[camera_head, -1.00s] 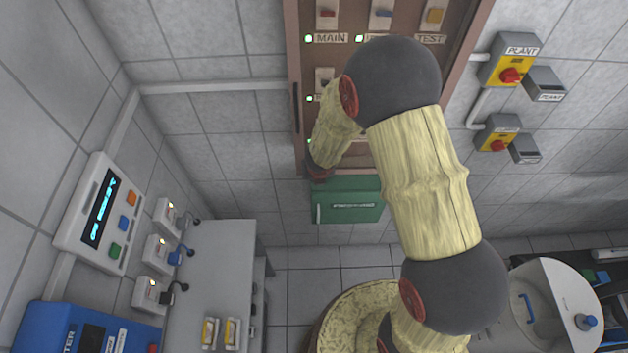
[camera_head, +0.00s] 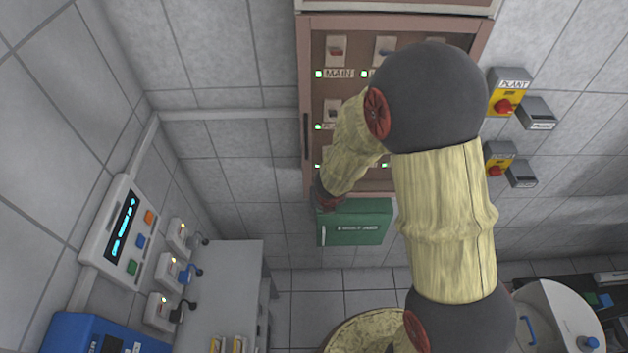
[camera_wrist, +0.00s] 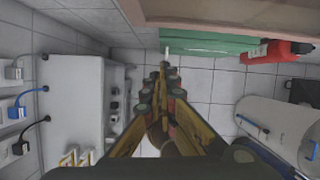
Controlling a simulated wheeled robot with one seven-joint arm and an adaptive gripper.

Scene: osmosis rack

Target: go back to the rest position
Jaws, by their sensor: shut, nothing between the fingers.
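My gripper (camera_wrist: 165,85) shows in the wrist view, its yellow fingers brought together, shut and empty. It hangs in free air in front of the back wall, between the grey cabinet on the left and the white drum on the right. In the head view my arm is folded in front of the brown breaker panel (camera_head: 307,180). The gripper itself is hidden there behind the arm.
A green box (camera_head: 350,232) hangs under the panel and also shows in the wrist view (camera_wrist: 200,46). A grey cabinet (camera_head: 225,290) stands left. A white drum (camera_head: 545,315) stands right. Plant switches (camera_head: 505,95) are on the wall. A red extinguisher (camera_wrist: 278,52) shows in the wrist view.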

